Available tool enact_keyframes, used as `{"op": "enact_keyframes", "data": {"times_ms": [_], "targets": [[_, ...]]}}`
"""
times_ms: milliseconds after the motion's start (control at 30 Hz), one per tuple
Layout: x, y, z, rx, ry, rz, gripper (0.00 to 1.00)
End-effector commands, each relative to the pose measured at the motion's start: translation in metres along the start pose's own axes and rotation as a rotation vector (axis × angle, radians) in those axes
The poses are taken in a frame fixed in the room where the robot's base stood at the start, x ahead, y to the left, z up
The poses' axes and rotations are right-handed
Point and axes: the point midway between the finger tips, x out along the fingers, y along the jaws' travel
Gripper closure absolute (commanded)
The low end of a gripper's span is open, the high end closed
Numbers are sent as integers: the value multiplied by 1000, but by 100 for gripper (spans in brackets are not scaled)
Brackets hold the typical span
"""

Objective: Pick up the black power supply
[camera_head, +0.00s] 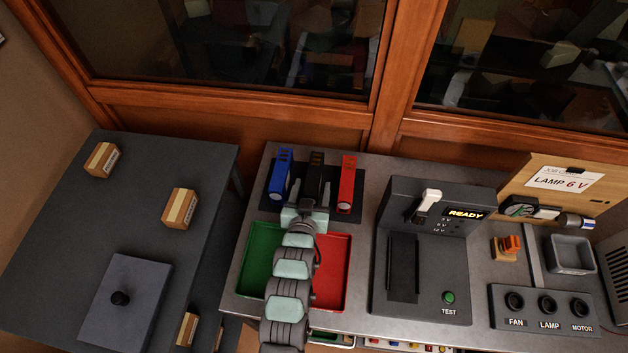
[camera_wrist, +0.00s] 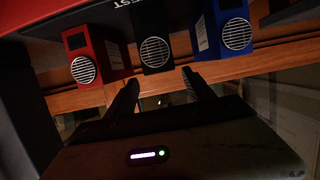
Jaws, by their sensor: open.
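The black power supply (camera_head: 315,173) stands on a dark mat between a blue power supply (camera_head: 281,174) and a red power supply (camera_head: 346,182). In the wrist view the black power supply (camera_wrist: 154,40) is in the middle, its round grille facing the camera. There the red one (camera_wrist: 88,52) is to its left and the blue one (camera_wrist: 223,30) to its right. My gripper (camera_head: 305,213) is just in front of the black one and hides its lower part in the head view. In the wrist view my gripper (camera_wrist: 162,90) has its two fingers apart, with nothing between them.
A green tray (camera_head: 246,290) and a red tray (camera_head: 342,240) lie below my arm. A dark test station (camera_head: 425,250) reading READY stands to the right. A dark table (camera_head: 60,240) with several small boxes is at the left. A wood-framed window rises behind.

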Motion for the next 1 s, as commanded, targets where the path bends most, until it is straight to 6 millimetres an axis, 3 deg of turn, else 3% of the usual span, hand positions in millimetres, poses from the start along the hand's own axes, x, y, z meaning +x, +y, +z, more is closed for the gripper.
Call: {"op": "enact_keyframes", "data": {"times_ms": [367,600,867,1000], "targets": [[33,-1,0,2,-1,1,38],[64,-4,0,2,2,-1,38],[69,-4,1,2,-1,-2,38],[69,-4,1,2,0,-2,48]]}}
